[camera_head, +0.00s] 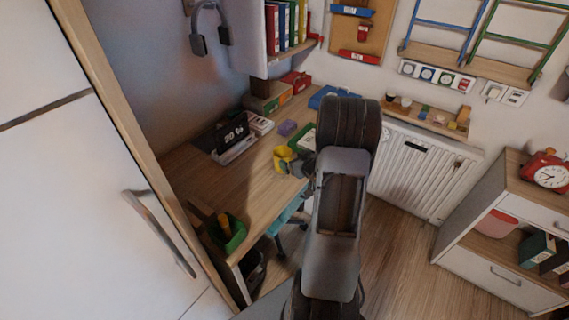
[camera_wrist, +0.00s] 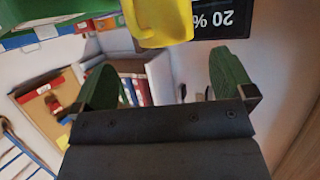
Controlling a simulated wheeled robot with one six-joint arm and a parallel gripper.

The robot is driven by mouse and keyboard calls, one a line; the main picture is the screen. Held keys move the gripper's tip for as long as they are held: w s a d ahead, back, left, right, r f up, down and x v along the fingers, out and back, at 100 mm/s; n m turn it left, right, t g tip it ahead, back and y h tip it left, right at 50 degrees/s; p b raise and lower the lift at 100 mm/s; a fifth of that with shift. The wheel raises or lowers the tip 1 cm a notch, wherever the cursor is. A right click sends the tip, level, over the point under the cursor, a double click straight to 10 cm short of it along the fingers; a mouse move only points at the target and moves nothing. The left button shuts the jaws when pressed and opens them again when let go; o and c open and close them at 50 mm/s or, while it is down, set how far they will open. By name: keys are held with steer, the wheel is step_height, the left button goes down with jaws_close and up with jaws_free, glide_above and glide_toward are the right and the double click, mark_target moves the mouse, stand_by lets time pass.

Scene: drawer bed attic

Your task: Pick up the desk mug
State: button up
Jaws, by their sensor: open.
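The yellow desk mug (camera_head: 281,160) stands on the wooden desk (camera_head: 215,188), near its front edge. In the head view my gripper (camera_head: 296,169) is close at the mug's right side, partly hidden behind my arm. In the wrist view the mug (camera_wrist: 158,22) is cut off by the top edge, beyond the fingertips and roughly in line with the gap between them. My gripper (camera_wrist: 165,78) is open, with its two green fingers wide apart and nothing between them. I cannot tell whether a finger touches the mug.
A black "20 %" display (camera_head: 233,135) stands behind the mug, left in the head view. A purple block (camera_head: 287,128) and a green item (camera_head: 303,139) lie nearby. A green bin (camera_head: 232,234) is at the desk's near end. A radiator (camera_head: 418,175) stands right of my arm.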

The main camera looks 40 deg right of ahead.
mark_target(278, 151)
steer(key=x, duration=0.5)
steer(key=shift+w+a+r+p, duration=0.1)
steer(key=shift+w+a+p, duration=0.2)
steer(key=shift+w, duration=0.2)
steer(key=shift+w+f, duration=0.25)
steer(key=shift+w, duration=0.4)
steer(key=c, duration=1)
